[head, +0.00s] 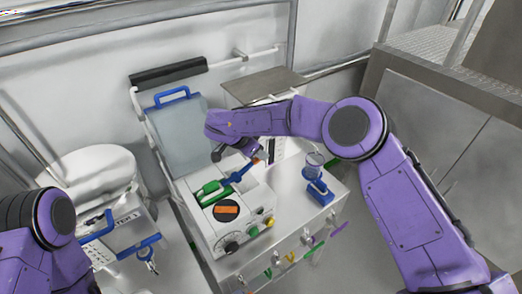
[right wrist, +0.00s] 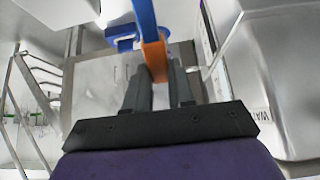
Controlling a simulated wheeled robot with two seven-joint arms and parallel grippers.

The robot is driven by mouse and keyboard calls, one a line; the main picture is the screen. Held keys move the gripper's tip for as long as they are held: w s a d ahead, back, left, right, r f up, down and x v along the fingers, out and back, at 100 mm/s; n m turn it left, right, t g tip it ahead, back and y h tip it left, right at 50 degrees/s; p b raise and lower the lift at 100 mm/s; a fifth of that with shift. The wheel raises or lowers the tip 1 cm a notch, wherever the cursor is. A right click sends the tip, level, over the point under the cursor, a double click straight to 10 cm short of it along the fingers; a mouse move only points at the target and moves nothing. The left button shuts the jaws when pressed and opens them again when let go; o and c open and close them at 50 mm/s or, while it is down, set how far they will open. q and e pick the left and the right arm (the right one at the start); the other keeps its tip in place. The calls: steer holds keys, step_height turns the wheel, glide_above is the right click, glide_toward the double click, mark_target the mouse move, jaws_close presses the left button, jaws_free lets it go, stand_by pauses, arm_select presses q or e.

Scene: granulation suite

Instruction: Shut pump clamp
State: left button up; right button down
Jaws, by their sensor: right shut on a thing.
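The pump (head: 255,205) is a white box on a cart, with a green part (head: 213,192) in its top and an orange display on its front. The clamp lever (head: 238,176) is blue with an orange end and slants up from the pump's top. In the right wrist view the lever's orange end (right wrist: 156,58) lies between the two dark fingers. My right gripper (right wrist: 160,78) is shut on that end; in the head view it is mostly hidden by my forearm.
A blue stand with a clear cup (head: 317,180) is on the cart to the right of the pump. A grey panel with a blue handle (head: 173,97) stands behind it. A white drum (head: 98,175) is at the left. Coloured tags hang along the cart's front.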

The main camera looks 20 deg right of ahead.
steer(key=shift+a+r, duration=0.1)
steer(key=shift+r, duration=0.05)
stand_by(0.4)
steer(key=c, duration=1)
jaws_free()
steer(key=shift+o, duration=0.2)
steer(key=shift+a+r, duration=0.1)
steer(key=shift+a, duration=0.05)
steer(key=b+v, duration=0.3)
steer(key=v, duration=0.7)
steer(key=shift+s+a, duration=0.15)
steer(key=shift+a, duration=0.05)
